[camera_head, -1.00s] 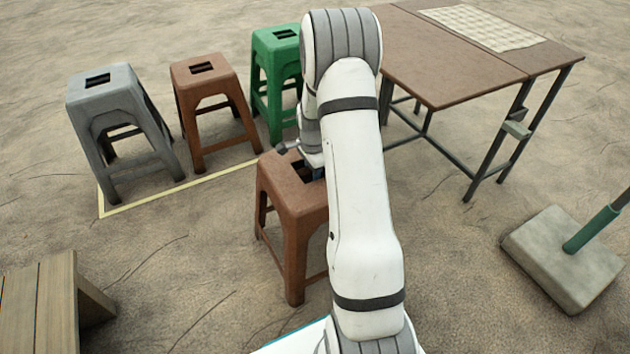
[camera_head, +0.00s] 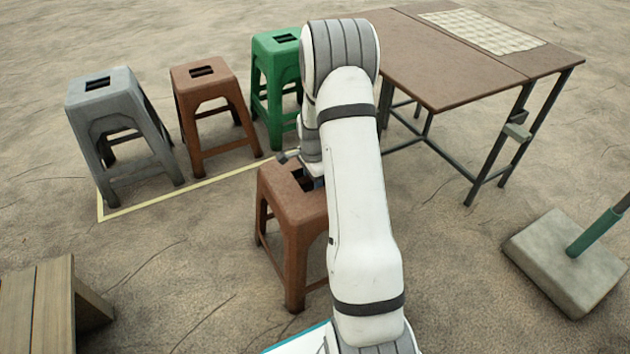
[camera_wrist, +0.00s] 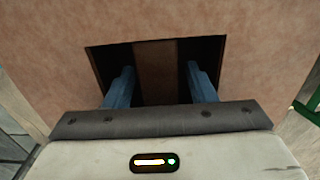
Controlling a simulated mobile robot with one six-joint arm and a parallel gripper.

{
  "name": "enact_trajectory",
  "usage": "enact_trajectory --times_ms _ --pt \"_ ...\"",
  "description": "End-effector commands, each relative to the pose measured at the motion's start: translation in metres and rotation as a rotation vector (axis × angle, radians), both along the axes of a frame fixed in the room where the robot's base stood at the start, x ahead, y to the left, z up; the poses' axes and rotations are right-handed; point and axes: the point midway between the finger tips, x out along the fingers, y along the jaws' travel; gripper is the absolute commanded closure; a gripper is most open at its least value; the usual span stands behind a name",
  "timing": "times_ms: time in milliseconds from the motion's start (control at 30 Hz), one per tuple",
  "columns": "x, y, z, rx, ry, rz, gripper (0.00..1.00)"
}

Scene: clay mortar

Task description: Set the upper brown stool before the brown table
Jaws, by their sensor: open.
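One brown stool (camera_head: 291,215) stands upright on the ground, left of the brown table (camera_head: 455,55) and a little apart from it. My arm partly hides its right side. Its seat slot fills the wrist view, with a brown strip (camera_wrist: 156,75) across the dark opening. My gripper (camera_wrist: 160,70) is open over this slot, its blue fingers apart on either side of the strip, not closed on it. How deep the fingertips reach is hard to tell. A second brown stool (camera_head: 210,95) stands further back, between the grey and green stools.
A grey stool (camera_head: 115,105) and a green stool (camera_head: 277,70) flank the back brown stool, near a pale yellow ground line (camera_head: 150,205). A wooden bench (camera_head: 40,300) is at lower left. A stone block with a pole (camera_head: 565,260) stands right. Ground before the table is bare.

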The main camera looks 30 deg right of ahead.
Motion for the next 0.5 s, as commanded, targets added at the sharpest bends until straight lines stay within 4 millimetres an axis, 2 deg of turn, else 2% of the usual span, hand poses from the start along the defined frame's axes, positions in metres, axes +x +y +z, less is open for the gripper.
enact_trajectory --times_ms 167,500 --pt "0.000 0.000 0.012 0.000 -0.001 0.000 0.49" --pt "0.001 0.000 0.083 -0.001 -0.003 0.000 0.49"
